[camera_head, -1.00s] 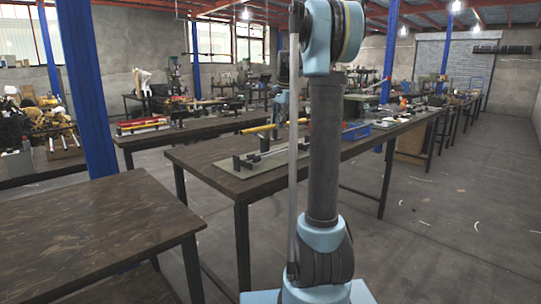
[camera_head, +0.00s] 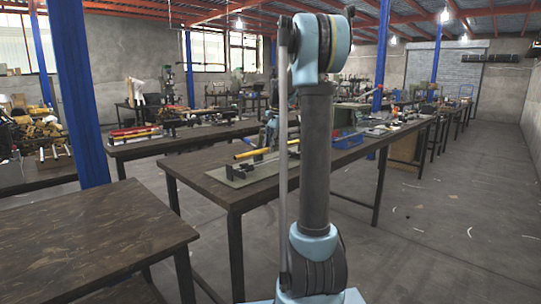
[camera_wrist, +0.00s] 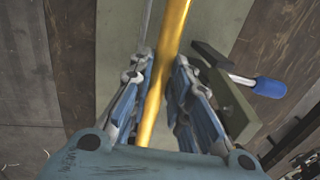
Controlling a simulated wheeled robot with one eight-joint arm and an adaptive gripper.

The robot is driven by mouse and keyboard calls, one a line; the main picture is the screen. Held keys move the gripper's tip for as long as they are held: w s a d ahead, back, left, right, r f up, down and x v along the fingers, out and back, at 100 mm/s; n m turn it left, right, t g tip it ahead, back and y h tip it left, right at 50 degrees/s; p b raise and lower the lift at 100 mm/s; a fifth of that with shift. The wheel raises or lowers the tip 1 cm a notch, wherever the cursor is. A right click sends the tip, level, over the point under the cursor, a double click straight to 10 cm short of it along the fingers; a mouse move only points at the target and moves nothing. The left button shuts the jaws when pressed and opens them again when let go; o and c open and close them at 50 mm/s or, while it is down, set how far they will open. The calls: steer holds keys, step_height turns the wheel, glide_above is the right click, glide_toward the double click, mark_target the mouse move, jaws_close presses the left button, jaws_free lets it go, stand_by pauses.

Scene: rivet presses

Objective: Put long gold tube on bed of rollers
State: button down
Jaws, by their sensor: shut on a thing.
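The long gold tube (camera_wrist: 163,70) runs lengthwise between the fingers of my gripper (camera_wrist: 160,72) in the wrist view. The fingers are shut on it, and its far end leaves the top of the frame. In the head view the gold tube (camera_head: 254,152) sits just above a low dark fixture (camera_head: 258,163) on the green mat (camera_head: 228,179). I cannot tell whether they touch, or whether this fixture is the bed of rollers. My upright arm hides the tube's right part.
A blue-handled tool (camera_wrist: 268,87) and an olive block (camera_wrist: 232,104) lie right of the tube. The brown table (camera_head: 207,186) carries the mat and, farther back, a blue bin (camera_head: 346,139). An empty brown table (camera_head: 90,235) stands front left. Grey floor is open at right.

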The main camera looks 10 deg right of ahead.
step_height(320, 180, down, 4)
steer(key=shift+r, duration=0.25)
steer(key=c, duration=1.5)
jaws_free()
step_height(320, 180, up, 12)
steer(key=s+d, duration=0.1)
steer(key=s, duration=0.1)
steer(key=s+a+f+n, duration=0.1)
steer(key=s+f+n, duration=0.3)
steer(key=s, duration=0.8)
steer(key=s+f+n, duration=0.1)
steer(key=s+f, duration=0.4)
steer(key=s, duration=0.6)
steer(key=s+f+n, duration=0.2)
steer(key=s+f, duration=0.4)
steer(key=s+f+n, duration=0.2)
steer(key=s+f, duration=0.4)
steer(key=s, duration=0.1)
steer(key=s+f+n+h, duration=0.1)
steer(key=s+f+n, duration=0.1)
steer(key=s+f, duration=0.4)
steer(key=shift+s+f, duration=0.15)
steer(key=shift+f, duration=0.25)
